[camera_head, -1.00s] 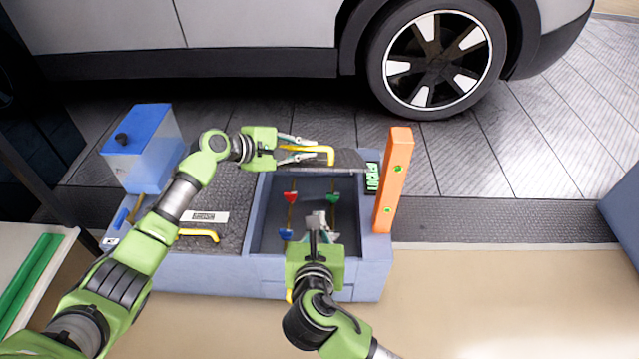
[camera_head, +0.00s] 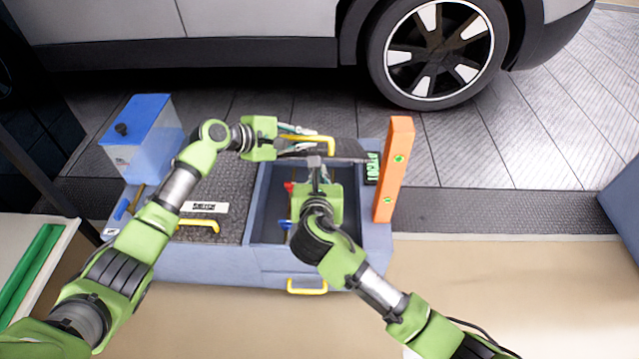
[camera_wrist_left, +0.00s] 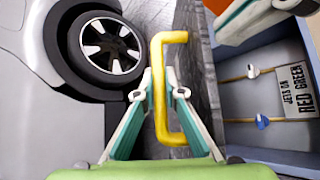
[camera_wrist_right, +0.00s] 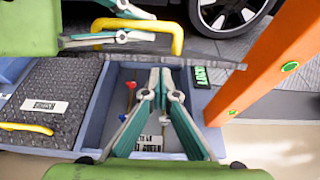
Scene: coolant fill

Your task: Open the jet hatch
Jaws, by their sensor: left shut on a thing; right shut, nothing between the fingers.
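The jet hatch (camera_head: 348,150) is a dark panel with a yellow handle (camera_head: 332,146). It stands raised, tilted up at the back of an open blue compartment (camera_head: 256,215). My left gripper (camera_head: 312,143) is shut on the yellow handle; the left wrist view shows its fingers at the handle's (camera_wrist_left: 158,100) middle. My right gripper (camera_head: 315,165) is shut and empty, over the compartment and just in front of the hatch. Inside the compartment are a red knob (camera_head: 289,186), a blue knob (camera_head: 285,224) and a label (camera_wrist_left: 297,92) reading "JETS ON RED GREEN". My right arm hides part of the compartment.
A second, closed hatch (camera_head: 225,180) with a yellow handle (camera_head: 198,225) lies left of the compartment. A blue and white tank (camera_head: 145,140) stands at the back left. An orange post (camera_head: 394,170) rises close on the right. A car wheel (camera_head: 440,55) is behind.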

